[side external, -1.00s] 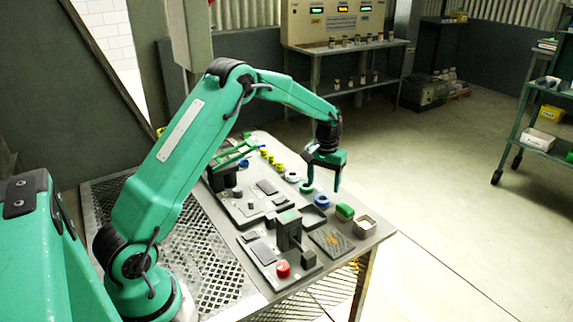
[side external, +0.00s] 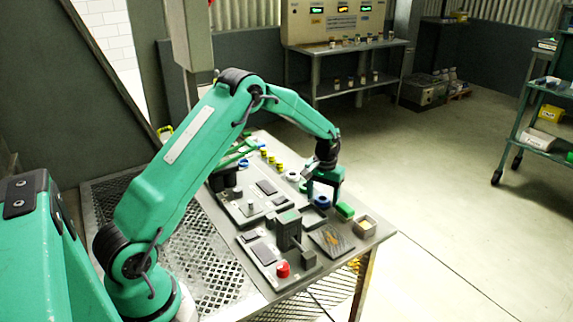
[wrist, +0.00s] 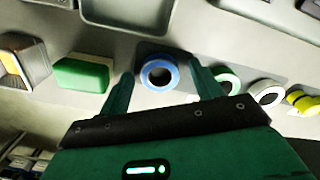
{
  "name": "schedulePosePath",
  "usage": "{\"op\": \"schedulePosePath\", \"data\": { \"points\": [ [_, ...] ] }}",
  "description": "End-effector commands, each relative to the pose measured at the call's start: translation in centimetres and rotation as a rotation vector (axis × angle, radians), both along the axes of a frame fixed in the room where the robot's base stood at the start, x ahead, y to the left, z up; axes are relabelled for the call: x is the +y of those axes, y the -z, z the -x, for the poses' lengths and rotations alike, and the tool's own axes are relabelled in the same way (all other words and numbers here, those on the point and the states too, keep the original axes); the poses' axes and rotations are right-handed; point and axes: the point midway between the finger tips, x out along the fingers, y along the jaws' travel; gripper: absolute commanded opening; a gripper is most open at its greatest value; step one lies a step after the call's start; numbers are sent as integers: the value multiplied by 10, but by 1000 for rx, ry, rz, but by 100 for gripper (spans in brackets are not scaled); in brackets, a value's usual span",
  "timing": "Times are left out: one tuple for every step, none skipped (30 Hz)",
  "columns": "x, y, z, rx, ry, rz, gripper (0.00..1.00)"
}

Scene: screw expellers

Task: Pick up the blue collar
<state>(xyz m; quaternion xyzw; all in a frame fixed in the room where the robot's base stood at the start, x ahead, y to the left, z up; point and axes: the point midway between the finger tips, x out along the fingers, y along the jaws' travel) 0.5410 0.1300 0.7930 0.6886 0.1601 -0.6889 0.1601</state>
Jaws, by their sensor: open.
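The blue collar (side external: 321,202) is a short ring with a dark centre hole, lying on the right part of the workbench. In the wrist view the collar (wrist: 159,61) shows whole, between the two green fingers. My gripper (side external: 323,195) is open just above the collar, with one finger on each side. In the wrist view my gripper (wrist: 162,75) spans the collar with a gap on both sides. I cannot tell exactly how high the fingertips are above the bench.
A green ring (wrist: 228,80), a white ring (wrist: 267,92) and a yellow piece (wrist: 302,101) lie on the other side. A dark press-like fixture (side external: 288,230) stands nearer the front.

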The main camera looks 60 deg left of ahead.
Motion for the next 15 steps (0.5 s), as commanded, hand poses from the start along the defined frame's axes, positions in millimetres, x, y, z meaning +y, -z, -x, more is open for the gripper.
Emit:
{"op": "schedulePosePath", "data": {
  "points": [
    [0,0,0,0,0,0,65],
    [0,0,0,0,0,0,65],
    [0,0,0,0,0,0,65],
    [0,0,0,0,0,0,65],
    [0,0,0,0,0,0,65],
    [0,0,0,0,0,0,65],
    [0,0,0,0,0,0,65],
    [0,0,0,-1,0,0,65],
    [0,0,0,-1,0,0,65],
    [0,0,0,-1,0,0,59],
    [0,-1,0,-1,0,0,53],
    [0,-1,0,-1,0,0,45],
    [0,-1,0,-1,0,0,39],
    [0,-1,0,-1,0,0,33],
    [0,-1,0,-1,0,0,25]
  ]
}}
